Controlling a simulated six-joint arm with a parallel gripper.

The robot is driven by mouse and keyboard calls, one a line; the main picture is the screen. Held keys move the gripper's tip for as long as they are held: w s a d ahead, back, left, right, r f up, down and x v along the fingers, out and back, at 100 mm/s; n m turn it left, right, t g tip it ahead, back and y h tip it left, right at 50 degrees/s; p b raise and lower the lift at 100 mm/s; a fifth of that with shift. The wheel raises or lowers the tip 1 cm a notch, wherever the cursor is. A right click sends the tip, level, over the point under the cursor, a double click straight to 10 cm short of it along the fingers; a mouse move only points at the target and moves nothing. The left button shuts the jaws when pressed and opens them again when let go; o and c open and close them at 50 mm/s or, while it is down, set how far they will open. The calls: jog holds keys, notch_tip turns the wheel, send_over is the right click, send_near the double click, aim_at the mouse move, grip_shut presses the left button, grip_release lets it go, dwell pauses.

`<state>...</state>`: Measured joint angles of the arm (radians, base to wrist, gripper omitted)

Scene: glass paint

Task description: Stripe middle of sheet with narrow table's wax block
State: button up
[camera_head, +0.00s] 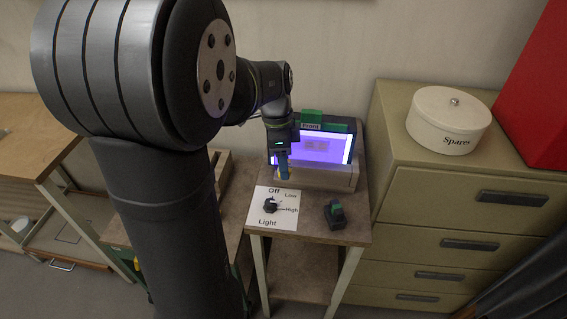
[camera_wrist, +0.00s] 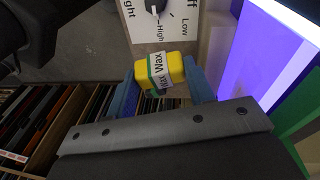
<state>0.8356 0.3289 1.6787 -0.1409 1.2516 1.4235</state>
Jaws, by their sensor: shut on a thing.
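A yellow block labelled Wax (camera_wrist: 166,72) is between the blue fingers of my gripper (camera_wrist: 162,95) in the wrist view, and the gripper is shut on it. In the head view my gripper (camera_head: 284,172) is over the narrow table, just in front of the left part of a lit sheet (camera_head: 315,149). The sheet glows violet and white and stands upright in a pale frame. It also shows as a bright panel at the right of the wrist view (camera_wrist: 256,62). A faint grey patch is near its middle. I cannot tell whether the wax touches the sheet.
A Light switch plate (camera_head: 288,221) with a black knob lies on the narrow table (camera_head: 325,238). Cream drawers with a white Spares tin (camera_head: 448,120) stand at right. A wooden table is at left.

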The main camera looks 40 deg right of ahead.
jog(key=shift+m+t+h, duration=0.3)
jog(key=shift+m, duration=0.6)
jog(key=shift+w+d+f, duration=0.15)
jog(key=shift+w+d, duration=0.8)
jog(key=shift+w, duration=0.15)
jog(key=shift+w+d+f, duration=0.15)
jog(key=shift+w+d, duration=0.75)
jog(key=shift+w, duration=0.15)
jog(key=shift+w+d, duration=0.15)
jog(key=shift+d, duration=0.05)
jog(key=shift+s+d, duration=1.3)
jog(key=shift+s, duration=0.1)
jog(key=shift+d, duration=0.15)
jog(key=shift+w+a, duration=1.35)
jog(key=shift+w, duration=0.25)
jog(key=shift+r, duration=0.1)
